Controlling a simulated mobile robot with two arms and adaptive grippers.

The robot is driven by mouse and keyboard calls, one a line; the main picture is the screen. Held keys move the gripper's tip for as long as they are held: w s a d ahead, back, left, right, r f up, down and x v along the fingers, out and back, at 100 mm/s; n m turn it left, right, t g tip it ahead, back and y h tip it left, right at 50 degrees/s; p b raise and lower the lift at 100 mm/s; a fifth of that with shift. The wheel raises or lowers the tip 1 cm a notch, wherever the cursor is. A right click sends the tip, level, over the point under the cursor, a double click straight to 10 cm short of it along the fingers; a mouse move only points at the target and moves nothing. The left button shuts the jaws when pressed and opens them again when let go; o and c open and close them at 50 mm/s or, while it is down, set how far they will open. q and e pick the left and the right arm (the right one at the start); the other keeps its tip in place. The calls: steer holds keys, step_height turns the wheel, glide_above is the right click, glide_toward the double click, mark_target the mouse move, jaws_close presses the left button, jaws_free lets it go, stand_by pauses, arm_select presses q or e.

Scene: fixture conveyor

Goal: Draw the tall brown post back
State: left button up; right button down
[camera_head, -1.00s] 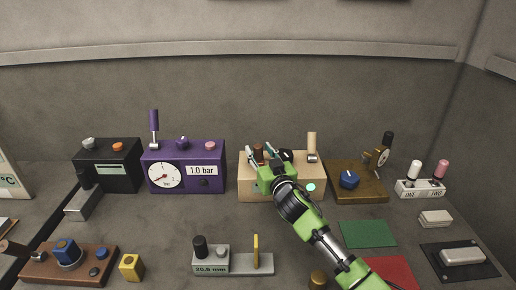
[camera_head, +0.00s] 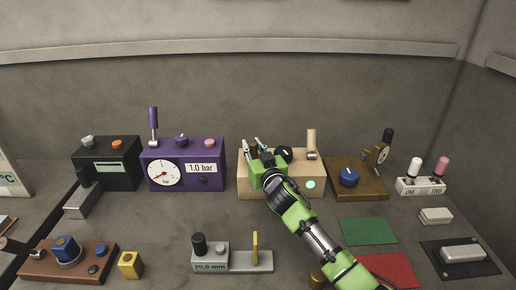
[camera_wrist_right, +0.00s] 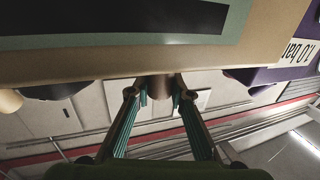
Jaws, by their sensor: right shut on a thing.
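The brown post (camera_head: 253,147) stands at the left part of the tan box (camera_head: 312,170), mostly hidden behind my right gripper in the head view. My right gripper (camera_head: 253,144) reaches over the box from the front right, with its teal fingertips on either side of the post. In the right wrist view the brown post (camera_wrist_right: 158,88) sits between the two fingertips, and the gripper is shut on it. The post's foot is hidden. My left gripper is not in view.
On the tan box stand a black knob (camera_head: 285,153) and a cream post (camera_head: 311,141). A purple gauge box (camera_head: 218,175) is close on the left, a brown box with a blue knob (camera_head: 348,177) on the right. Green (camera_head: 367,231) and red mats lie in front.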

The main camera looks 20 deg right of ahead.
steer(key=a, duration=0.2)
steer(key=shift+w+a, duration=0.35)
steer(key=shift+a, duration=0.1)
steer(key=c, duration=2.1)
jaws_free()
steer(key=o, duration=0.3)
steer(key=shift+w+a, duration=0.1)
